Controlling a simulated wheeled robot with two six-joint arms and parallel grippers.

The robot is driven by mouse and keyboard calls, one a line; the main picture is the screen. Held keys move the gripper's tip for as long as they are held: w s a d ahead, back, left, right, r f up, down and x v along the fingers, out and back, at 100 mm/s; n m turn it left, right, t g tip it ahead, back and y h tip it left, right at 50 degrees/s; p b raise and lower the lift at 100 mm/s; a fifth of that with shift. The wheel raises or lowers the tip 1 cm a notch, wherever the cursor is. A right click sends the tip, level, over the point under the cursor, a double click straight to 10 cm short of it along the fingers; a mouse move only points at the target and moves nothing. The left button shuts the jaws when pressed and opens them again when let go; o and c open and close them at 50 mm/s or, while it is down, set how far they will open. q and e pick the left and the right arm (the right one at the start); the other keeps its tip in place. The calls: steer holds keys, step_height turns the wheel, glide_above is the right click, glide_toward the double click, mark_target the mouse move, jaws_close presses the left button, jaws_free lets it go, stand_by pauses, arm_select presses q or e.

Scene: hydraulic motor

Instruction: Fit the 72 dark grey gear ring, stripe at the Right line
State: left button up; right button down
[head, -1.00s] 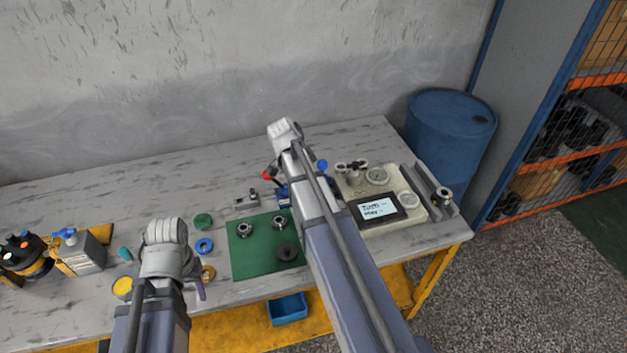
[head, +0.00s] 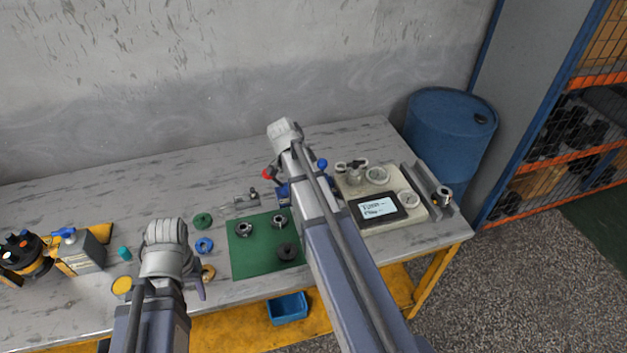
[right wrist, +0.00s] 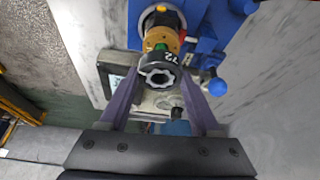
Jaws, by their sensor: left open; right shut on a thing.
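The dark grey gear ring (right wrist: 149,64), marked 72, shows in the right wrist view with its toothed bore facing the camera. My right gripper (right wrist: 161,76) is shut on it, a purple finger on each side. Just beyond the ring is the yellow-orange motor part (right wrist: 159,25) in the blue vise (right wrist: 205,45), with a green patch between them. I cannot tell whether the ring is on the motor or just in front of it. In the head view my right arm hides the ring and its gripper. My left gripper (head: 199,285) is open and empty near the table's front edge.
A green mat (head: 250,262) holds two metal gears and a dark ring (head: 287,252). A pale tray (head: 425,213) with a small screen (head: 377,208) stands right of my right arm.

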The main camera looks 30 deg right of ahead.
steer(key=shift+f+b, duration=0.7)
stand_by(0.9)
steer(key=shift+f+b, duration=0.5)
steer(key=shift+f, duration=0.05)
steer(key=shift+f+b, duration=0.45)
stand_by(0.4)
jaws_free()
stand_by(0.4)
steer(key=shift+r, duration=0.1)
steer(key=shift+r+p, duration=3.5)
steer(key=shift+p, duration=0.05)
